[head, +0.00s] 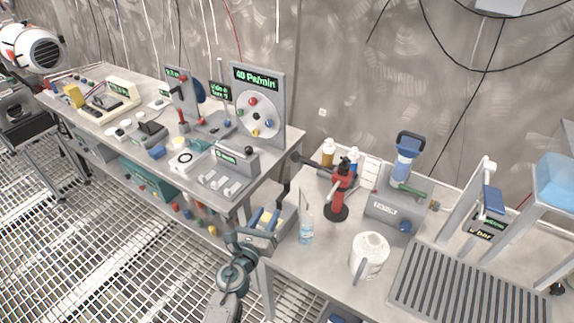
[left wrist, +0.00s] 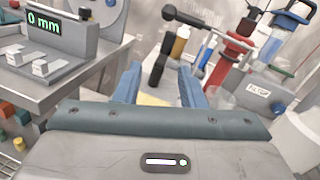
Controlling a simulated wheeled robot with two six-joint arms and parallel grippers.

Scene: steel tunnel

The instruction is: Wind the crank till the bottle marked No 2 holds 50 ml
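A red pump (head: 338,196) with a black base stands at the near end of the right-hand bench. A dark crank arm (head: 318,162) reaches left from its top to a black grip; it also shows in the left wrist view (left wrist: 190,22). A clear bottle (head: 306,231) with a bluish label stands left of the pump; its marking and level are too small to read. My left gripper (head: 270,222) is left of this bottle, below the crank grip. Its blue fingers (left wrist: 160,85) are apart with nothing held. My right gripper is not in view.
A white jug (head: 369,256) stands in front of the pump. An amber bottle (head: 327,153) and a blue-capped bottle (head: 352,161) stand behind it. A grey box device (head: 395,212) is to its right. The left bench (head: 275,150) has a corner close to my gripper.

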